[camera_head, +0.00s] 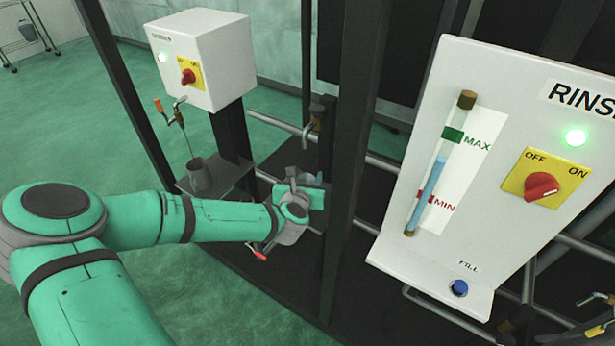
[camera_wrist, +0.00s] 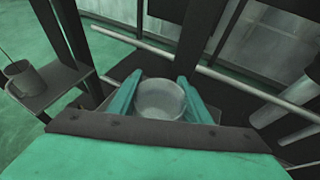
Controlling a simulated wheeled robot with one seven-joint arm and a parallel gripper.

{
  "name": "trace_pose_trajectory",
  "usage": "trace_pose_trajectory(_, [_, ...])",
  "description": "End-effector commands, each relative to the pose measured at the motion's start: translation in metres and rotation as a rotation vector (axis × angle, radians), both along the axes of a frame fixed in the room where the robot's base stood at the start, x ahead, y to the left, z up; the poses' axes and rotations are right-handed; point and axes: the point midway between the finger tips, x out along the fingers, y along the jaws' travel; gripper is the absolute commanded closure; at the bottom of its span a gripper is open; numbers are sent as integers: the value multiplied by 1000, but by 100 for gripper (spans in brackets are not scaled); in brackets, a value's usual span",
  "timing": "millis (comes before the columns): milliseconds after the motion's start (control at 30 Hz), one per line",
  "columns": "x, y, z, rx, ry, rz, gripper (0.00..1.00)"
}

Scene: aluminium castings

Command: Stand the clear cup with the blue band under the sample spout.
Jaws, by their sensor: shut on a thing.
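My gripper (camera_wrist: 158,80) is shut on a clear, greyish cup (camera_wrist: 160,100), seen from above in the wrist view between two teal fingers. The cup looks upright and empty; its blue band is not visible. In the head view my gripper (camera_head: 308,194) is beside a dark upright post and largely hides the cup. A dark downturned spout (camera_head: 311,126) shows just above and behind my gripper. A small dark shelf (camera_head: 316,222) lies below the gripper; whether the cup touches it is hidden.
A grey mug (camera_head: 199,177) stands on another shelf at left, under an orange-handled tap (camera_head: 177,112). A white control box (camera_head: 200,58) is above it. Dark posts (camera_head: 352,110) stand close right of my gripper. A white rinse panel (camera_head: 500,170) fills the right.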

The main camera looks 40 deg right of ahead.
Motion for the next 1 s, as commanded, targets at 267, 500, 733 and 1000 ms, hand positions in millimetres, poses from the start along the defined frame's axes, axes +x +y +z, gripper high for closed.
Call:
trace_pose_trajectory(267, [0, 0, -2, 1, -1, 0, 53])
trace_pose_trajectory(500, [0, 0, -2, 0, 0, -1, 37])
trace_pose_trajectory(733, [-1, 0, 2, 0, -1, -1, 37])
trace_pose_trajectory(1000, [-30, 30, 18, -1, 1, -1, 37])
